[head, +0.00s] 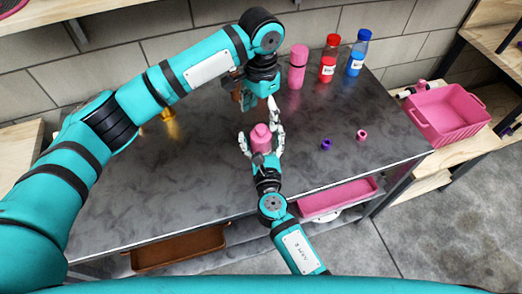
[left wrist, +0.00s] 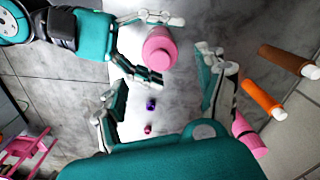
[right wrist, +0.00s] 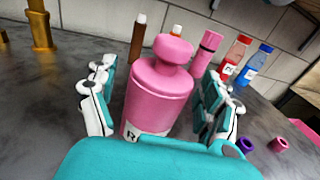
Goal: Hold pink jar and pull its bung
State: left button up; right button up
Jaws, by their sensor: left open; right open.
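The pink jar (head: 260,143) stands on the dark table, its rounded pink bung (right wrist: 173,48) seated in the neck. In the right wrist view the jar body (right wrist: 158,92) has a white label, partly hidden. My right gripper (head: 261,136) is open, with its fingers on both sides of the jar; I cannot tell if they touch it. My left gripper (head: 262,106) is open and empty behind and above the jar. In the left wrist view the jar (left wrist: 160,48) lies beyond the open left fingers (left wrist: 160,82), with the right fingers around it.
A pink bottle (head: 298,66), a red bottle (head: 328,62) and a blue bottle (head: 357,56) stand at the back. A purple ring (head: 326,144) and pink ring (head: 362,134) lie to the right. A pink crate (head: 448,133) is farther right.

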aim_at(261, 128)
grip_shut()
pick_arm(q)
jog(key=shift+r, duration=0.35)
jog(key=shift+c, duration=1.3)
jog(key=shift+m, duration=0.8)
notch_tip(261, 128, up, 5)
jog(key=shift+s+f, duration=0.1)
jog(key=shift+c, duration=0.4)
notch_tip(261, 128, down, 12)
jog(key=shift+r, duration=0.2)
grip_shut()
jog(key=shift+a, duration=0.1)
jog(key=shift+r, duration=0.25)
